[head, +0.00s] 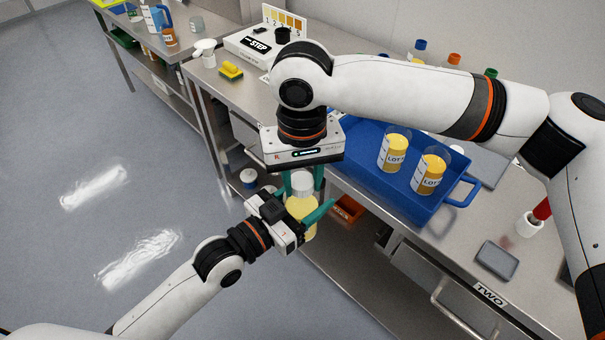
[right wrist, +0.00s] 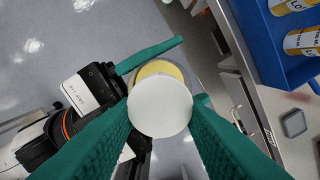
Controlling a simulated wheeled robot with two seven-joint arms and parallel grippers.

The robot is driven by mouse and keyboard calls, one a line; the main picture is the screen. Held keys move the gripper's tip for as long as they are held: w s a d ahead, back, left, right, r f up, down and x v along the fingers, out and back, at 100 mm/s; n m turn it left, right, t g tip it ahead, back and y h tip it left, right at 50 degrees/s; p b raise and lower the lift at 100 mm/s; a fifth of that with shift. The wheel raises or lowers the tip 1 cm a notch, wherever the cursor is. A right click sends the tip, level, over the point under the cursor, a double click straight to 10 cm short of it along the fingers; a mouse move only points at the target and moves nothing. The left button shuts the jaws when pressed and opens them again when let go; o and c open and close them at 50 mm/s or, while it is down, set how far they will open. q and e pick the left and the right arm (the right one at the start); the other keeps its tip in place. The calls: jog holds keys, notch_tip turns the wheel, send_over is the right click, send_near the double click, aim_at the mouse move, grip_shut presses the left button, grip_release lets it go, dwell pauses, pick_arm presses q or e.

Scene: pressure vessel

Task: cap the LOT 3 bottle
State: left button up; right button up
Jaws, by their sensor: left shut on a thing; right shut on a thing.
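A clear bottle with yellow contents (head: 301,217) is held upright off the bench's front edge by my left gripper (head: 312,214), whose teal fingers close around its body. No label of it faces the cameras, so its lot number cannot be read. My right gripper (head: 304,180) points down from above, shut on a white cap (head: 301,184). In the right wrist view the cap (right wrist: 160,106) sits between the teal fingers, over the bottle's top (right wrist: 160,70), covering most of it. I cannot tell whether the cap touches or is seated on the neck.
A blue tray (head: 396,193) on the bench holds two yellow LOT bottles (head: 394,153) (head: 430,174). A grey dish (head: 497,260) lies on the bench to the right. An orange bin (head: 346,210) is on the shelf below. The floor at left is clear.

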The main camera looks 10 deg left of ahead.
jog(key=shift+f, duration=0.2)
pick_arm(q)
grip_shut()
pick_arm(e)
jog(key=m, duration=0.6)
jog(key=shift+a, duration=0.2)
jog(key=m, duration=0.4)
jog(key=shift+a+m, duration=0.15)
jog(key=shift+m, duration=0.15)
jog(key=m, duration=0.4)
jog(key=shift+w, duration=0.1)
jog(key=m, duration=0.5)
jog(key=shift+w+a+m, duration=0.1)
jog(key=shift+w+m, duration=0.1)
jog(key=shift+m, duration=0.2)
jog(key=o, duration=1)
jog(key=shift+c, duration=0.2)
